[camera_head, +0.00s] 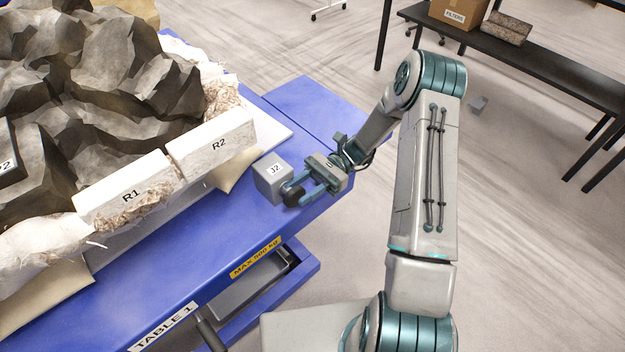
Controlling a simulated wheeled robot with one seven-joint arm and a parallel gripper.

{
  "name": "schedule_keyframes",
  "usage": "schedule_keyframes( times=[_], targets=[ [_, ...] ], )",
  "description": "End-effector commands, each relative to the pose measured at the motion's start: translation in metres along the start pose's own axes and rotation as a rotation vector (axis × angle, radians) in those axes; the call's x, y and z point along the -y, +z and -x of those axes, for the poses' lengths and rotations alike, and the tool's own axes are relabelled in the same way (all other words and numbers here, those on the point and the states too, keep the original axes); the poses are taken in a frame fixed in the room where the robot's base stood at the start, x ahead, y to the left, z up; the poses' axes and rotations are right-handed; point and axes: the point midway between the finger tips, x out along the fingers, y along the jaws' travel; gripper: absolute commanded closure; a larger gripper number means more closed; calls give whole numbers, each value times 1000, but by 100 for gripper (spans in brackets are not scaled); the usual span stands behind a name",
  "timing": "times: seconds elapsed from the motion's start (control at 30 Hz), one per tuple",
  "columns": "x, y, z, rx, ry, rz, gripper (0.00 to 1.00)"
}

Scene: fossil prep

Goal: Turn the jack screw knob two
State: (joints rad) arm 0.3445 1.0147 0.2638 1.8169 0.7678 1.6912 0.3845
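A small grey block labelled J2 (270,178) sits on the blue table near its right front edge, beside the white plaster segment R2. A dark round knob (292,193) sticks out from the block's front right side. My gripper (303,189) is at the knob, with its fingers reaching left from the wrist and one on each side of it. The fingers partly cover the knob. I cannot tell from this view whether they press on it. The knob's turn angle cannot be made out.
Plaster segments R1 (128,187) and R2 (214,146) edge a large dark rock (110,80) on the blue table (190,242). A lower shelf holds a grey tray (250,288). A dark bench (540,62) with a FILTERS box (457,12) stands back right. Open floor lies right of the table.

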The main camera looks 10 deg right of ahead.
Motion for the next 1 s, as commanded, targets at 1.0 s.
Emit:
schedule_keyframes(
  times=[1.0],
  targets=[
    [1,1,137,0,-2,1,62]
  ],
)
